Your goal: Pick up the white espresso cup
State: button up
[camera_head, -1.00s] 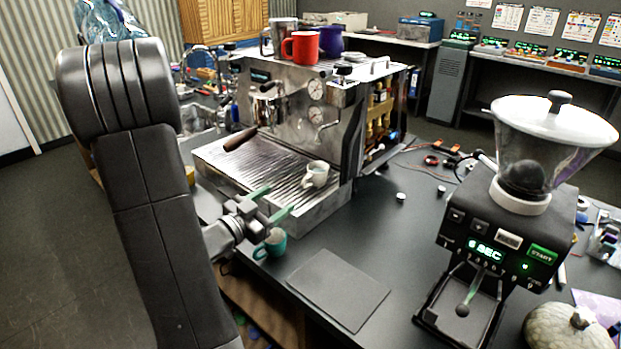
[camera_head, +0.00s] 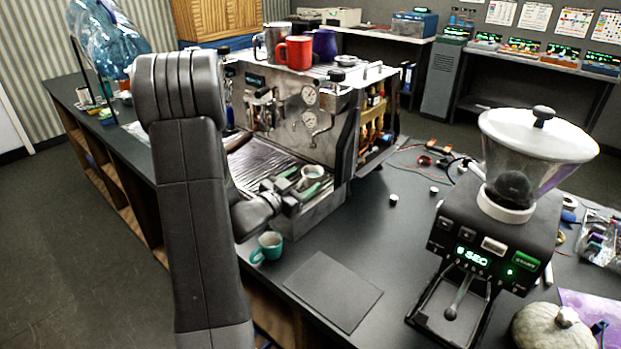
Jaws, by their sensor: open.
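The white espresso cup (camera_head: 312,173) stands upright on the drip tray (camera_head: 262,162) of the espresso machine (camera_head: 298,110), near its front right. My gripper (camera_head: 299,185) reaches over the front of the tray with its green-tipped fingers spread. One finger lies on each side of the cup's near side, and the lower part of the cup is partly hidden by them. I cannot tell whether a finger touches the cup.
Red (camera_head: 294,52), steel (camera_head: 272,42) and purple (camera_head: 325,43) mugs stand on top of the machine. A flat dark mat (camera_head: 333,290) lies in front. A grinder (camera_head: 500,235) stands right. The counter between machine and grinder is mostly clear.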

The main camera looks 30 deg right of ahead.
jog(key=c, duration=1.2)
jog(key=shift+c, duration=0.2)
jog(key=shift+r, duration=0.15)
